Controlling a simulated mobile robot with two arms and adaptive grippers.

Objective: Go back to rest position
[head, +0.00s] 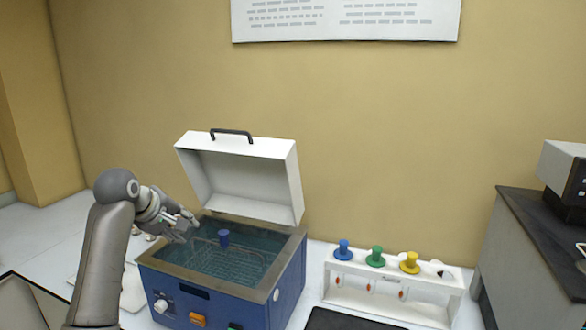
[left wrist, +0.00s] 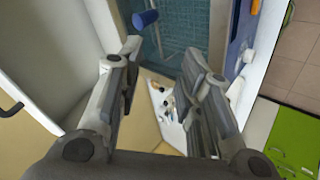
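My left gripper (head: 180,226) hangs over the left rear part of the blue water bath (head: 275,296) in the head view. In the left wrist view its two fingers (left wrist: 163,62) stand wide apart with nothing between them. The bath's white lid (head: 255,178) is raised. A blue-capped piece (head: 224,238) stands in the bath's wire basket, apart from the gripper; it also shows in the left wrist view (left wrist: 145,19). My right gripper is not in view.
A white rack (head: 392,297) with blue (head: 343,250), green (head: 376,256) and yellow (head: 410,262) capped pieces stands right of the bath. A dark-topped counter (head: 540,235) with a device is at the far right. Small items lie behind the bath's left side.

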